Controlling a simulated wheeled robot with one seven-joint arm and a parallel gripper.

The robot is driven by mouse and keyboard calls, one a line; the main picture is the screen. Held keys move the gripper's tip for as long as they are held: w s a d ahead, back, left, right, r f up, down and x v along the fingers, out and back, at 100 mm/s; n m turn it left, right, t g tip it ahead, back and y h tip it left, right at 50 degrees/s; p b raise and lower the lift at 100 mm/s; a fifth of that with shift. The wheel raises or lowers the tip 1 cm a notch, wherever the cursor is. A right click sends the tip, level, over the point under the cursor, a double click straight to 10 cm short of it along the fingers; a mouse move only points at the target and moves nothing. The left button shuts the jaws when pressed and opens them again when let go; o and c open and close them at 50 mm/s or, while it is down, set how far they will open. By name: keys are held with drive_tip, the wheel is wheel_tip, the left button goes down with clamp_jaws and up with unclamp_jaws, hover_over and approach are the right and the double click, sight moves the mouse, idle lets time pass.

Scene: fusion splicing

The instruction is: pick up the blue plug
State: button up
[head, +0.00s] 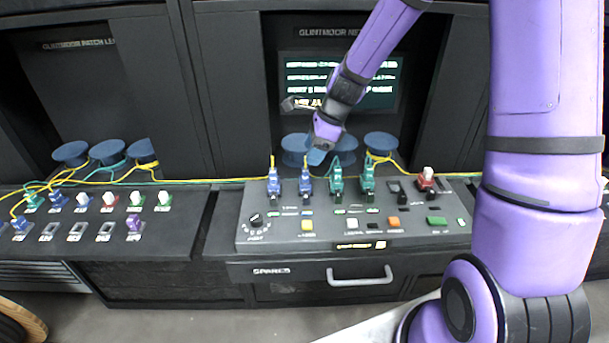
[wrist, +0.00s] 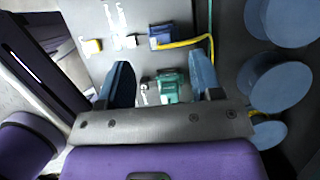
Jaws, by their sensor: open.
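Two blue plugs stand side by side on the right console in the head view, a left one (head: 273,184) and a right one (head: 305,184), each with a yellow cable. A blue plug (wrist: 162,37) with a yellow cable also shows in the wrist view, beyond the fingertips. My gripper (head: 317,155) is above the back of the console, near the right blue plug. In the wrist view my gripper (wrist: 161,74) is open. A green plug (wrist: 172,88) shows between its spread fingers; I cannot tell the height gap. No plug is visibly held.
Green plugs (head: 367,184) and a red-and-white plug (head: 427,179) stand to the right on the console (head: 290,241). Blue spools (head: 380,145) stand behind it. The left panel (head: 165,228) carries more plugs, including blue ones (head: 20,224). Yellow cables run along the back.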

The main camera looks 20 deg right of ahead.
sight(305, 169)
drive_tip(key=shift+d+x, duration=0.1)
drive_tip(key=shift+x, duration=1.55)
drive_tip(key=shift+d+x, duration=0.15)
drive_tip(key=shift+x, duration=1.5)
drive_tip(key=shift+s+f, duration=0.1)
drive_tip(key=shift+s, duration=0.05)
drive_tip(key=shift+c, duration=0.2)
drive_tip(key=c, duration=0.9)
